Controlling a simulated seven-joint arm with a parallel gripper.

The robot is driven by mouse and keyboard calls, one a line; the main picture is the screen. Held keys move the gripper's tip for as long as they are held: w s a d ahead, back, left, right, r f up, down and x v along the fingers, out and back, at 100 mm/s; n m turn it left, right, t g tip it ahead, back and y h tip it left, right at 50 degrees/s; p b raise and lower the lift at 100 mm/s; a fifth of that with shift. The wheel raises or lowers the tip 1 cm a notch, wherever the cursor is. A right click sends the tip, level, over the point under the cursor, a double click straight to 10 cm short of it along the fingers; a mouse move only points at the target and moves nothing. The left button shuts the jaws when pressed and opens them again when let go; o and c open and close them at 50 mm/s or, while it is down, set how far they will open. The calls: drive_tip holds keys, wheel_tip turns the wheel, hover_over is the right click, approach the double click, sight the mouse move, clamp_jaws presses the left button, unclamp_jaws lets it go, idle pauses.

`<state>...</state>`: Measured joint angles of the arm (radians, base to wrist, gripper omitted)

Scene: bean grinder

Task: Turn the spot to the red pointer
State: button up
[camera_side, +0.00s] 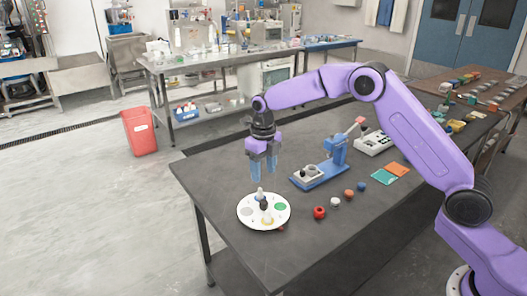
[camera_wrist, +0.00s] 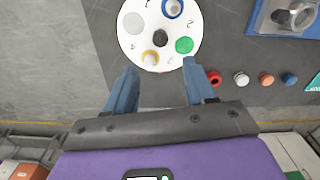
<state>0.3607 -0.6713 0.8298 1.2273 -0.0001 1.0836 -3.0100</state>
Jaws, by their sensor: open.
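A white round plate (camera_side: 245,221) lies on the dark table and also shows in the wrist view (camera_wrist: 160,18). It carries a grey spot (camera_wrist: 133,22), a green spot (camera_wrist: 184,45), a yellow spot (camera_wrist: 150,57) and a blue spot (camera_wrist: 172,8). Small pale pieces stand on the yellow and blue spots. A black knob (camera_wrist: 161,38) rises at the plate's middle. A small red piece (camera_side: 281,229), perhaps the pointer, shows at the plate's front right edge. My gripper (camera_side: 262,178) is open and empty above the plate, fingers pointing down; it also shows in the wrist view (camera_wrist: 160,72).
A blue grinder-like device (camera_side: 325,172) stands right of the plate. A row of small knobs, red (camera_side: 319,212), white (camera_side: 335,202), orange (camera_side: 348,194) and blue (camera_side: 361,186), lies in front of it. Orange and green squares (camera_side: 391,172) lie farther right. The table's left edge is near the plate.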

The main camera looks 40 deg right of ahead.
wheel_tip(320, 180, up, 6)
hover_over(264, 202)
idle(0.5)
wheel_tip(264, 202, down, 18)
drive_tip(key=m, duration=1.8)
drive_tip(key=shift+r, duration=0.2)
clamp_jaws()
